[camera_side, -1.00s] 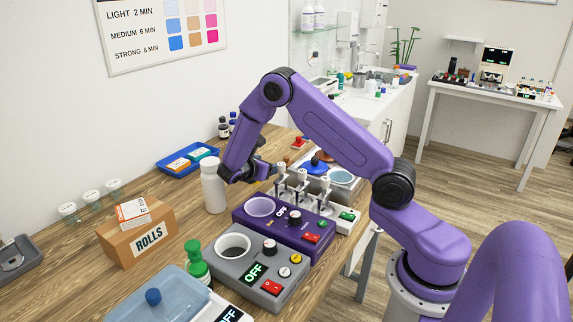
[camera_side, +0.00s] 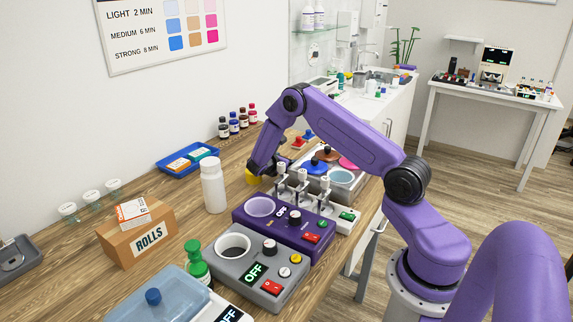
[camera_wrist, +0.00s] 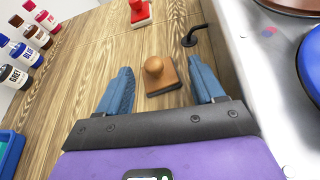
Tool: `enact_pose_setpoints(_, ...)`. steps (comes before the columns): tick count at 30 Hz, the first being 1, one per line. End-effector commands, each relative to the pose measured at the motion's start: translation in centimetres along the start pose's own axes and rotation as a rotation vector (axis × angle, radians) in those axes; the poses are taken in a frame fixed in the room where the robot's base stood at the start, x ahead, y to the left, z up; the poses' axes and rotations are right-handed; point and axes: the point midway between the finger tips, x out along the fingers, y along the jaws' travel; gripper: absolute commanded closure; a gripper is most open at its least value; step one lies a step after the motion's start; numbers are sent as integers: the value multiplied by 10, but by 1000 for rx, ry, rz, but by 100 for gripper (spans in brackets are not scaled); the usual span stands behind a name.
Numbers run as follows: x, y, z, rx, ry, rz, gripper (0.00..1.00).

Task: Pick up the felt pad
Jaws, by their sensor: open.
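A brown wooden block with a round knob and a dark underside (camera_wrist: 163,80) lies on the table in the wrist view. It looks like the felt pad, though the dark layer is small to judge. My gripper (camera_wrist: 161,66) is open, with one blue finger on each side of the block in the picture and nothing held. I cannot make out the block there.
A red-handled block (camera_wrist: 140,12) lies beyond, with a black hook-like piece (camera_wrist: 192,36) at right. A metal pot unit (camera_wrist: 262,90) borders the right side. Labelled bottles (camera_wrist: 25,52) stand at left.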

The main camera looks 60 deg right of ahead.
Motion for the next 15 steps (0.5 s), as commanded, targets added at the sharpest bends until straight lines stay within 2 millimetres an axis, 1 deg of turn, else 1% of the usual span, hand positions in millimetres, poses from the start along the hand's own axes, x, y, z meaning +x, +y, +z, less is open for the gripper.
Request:
enact_pose_setpoints(1, 8, -1, 0, 1, 0, -2, 32)
enact_pose_setpoints(3, 15, 0, 0, 1, 0, -1, 32)
enact_pose_setpoints(6, 22, 0, 0, 1, -1, 0, 32)
enact_pose_setpoints(14, 24, 0, 0, 0, 0, 1, 32)
enact_pose_setpoints(15, 23, 0, 0, 0, 0, 1, 45)
